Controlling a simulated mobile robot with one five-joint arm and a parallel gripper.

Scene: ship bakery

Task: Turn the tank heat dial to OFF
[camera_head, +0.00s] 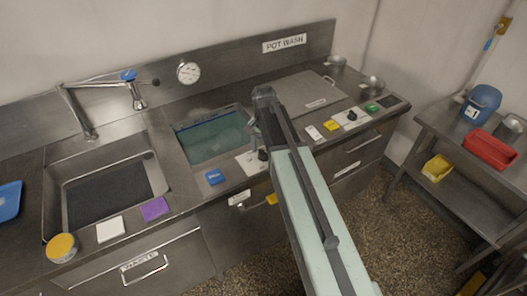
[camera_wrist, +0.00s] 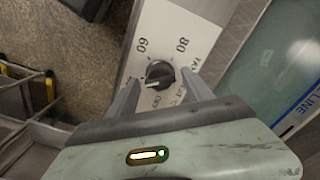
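The tank heat dial (camera_wrist: 160,73) is a round black knob on a white plate (camera_wrist: 176,28) marked 60 and 80. Small lettering near the knob's lower side is hard to read. A pale mark on the knob lies at its lower left in the wrist view. My gripper (camera_wrist: 159,79) is open, with one finger on each side of the knob. I cannot tell whether the fingers touch it. In the head view the dial (camera_head: 262,155) sits in front of the water tank (camera_head: 212,138), and my gripper (camera_head: 255,130) is partly hidden by the arm.
A second black dial (camera_head: 351,116) and a green button (camera_head: 372,108) are on the counter to the right. The sink (camera_head: 105,190) is at left.

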